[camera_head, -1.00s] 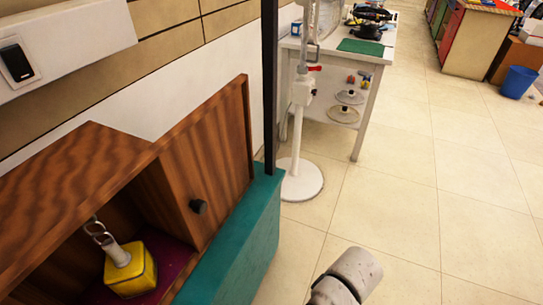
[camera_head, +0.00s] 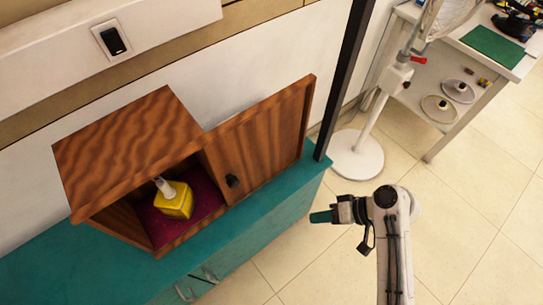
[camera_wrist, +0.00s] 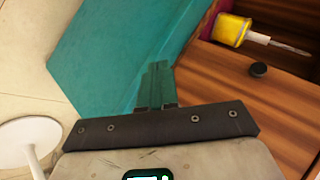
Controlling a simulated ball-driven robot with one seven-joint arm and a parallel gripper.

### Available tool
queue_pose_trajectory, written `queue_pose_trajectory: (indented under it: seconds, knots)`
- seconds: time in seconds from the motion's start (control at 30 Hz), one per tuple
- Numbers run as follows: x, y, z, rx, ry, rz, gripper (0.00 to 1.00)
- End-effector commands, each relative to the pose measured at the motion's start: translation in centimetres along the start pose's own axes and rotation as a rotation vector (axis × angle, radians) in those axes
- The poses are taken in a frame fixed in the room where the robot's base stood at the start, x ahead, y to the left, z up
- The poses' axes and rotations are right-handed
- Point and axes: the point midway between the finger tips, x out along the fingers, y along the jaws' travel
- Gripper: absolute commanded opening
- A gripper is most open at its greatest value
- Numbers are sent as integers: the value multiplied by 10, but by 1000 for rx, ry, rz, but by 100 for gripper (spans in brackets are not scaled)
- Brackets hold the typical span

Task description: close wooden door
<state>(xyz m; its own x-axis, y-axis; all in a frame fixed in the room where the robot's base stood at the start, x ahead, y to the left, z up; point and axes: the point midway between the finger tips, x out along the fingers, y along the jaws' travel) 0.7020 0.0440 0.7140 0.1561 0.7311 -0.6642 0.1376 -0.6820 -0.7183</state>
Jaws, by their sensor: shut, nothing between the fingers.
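The wooden door (camera_head: 264,139) of a small wooden cabinet (camera_head: 130,152) stands wide open to the right, with a dark round knob (camera_head: 232,181) on its face. The door also fills the right of the wrist view (camera_wrist: 235,85), with its knob at upper right. Inside the cabinet a yellow bottle (camera_head: 175,200) stands on a dark red floor. My gripper (camera_head: 322,217) is shut and empty, just off the front right of the teal counter, pointing left. It is apart from the door. In the wrist view its teal fingers (camera_wrist: 157,85) are together.
The cabinet rests on a teal counter (camera_head: 50,260) with drawer handles on its front. A dark post (camera_head: 345,75) rises at the counter's right end. A white stand (camera_head: 357,155) and a white table (camera_head: 435,45) are beyond. The tiled floor at right is clear.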

Motion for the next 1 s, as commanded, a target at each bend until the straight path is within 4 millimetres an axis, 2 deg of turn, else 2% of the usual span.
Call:
queue_pose_trajectory:
  seconds: [0.03, 0.1, 0.2, 0.3, 0.4, 0.57, 0.77, 1.0]
  knots:
    - [-15, -30, -23, -1, 20, -67, 0]
    - [-21, -54, -46, -1, 49, -161, 0]
    - [-30, -85, -74, 2, 88, -276, 0]
    - [-38, -107, -94, 3, 117, -361, 0]
    - [-42, -118, -106, 5, 136, -411, 0]
    - [-38, -124, -111, 6, 144, -434, 0]
    - [-12, -137, -114, 5, 140, -432, 0]
    - [31, -157, -120, 5, 139, -431, 0]
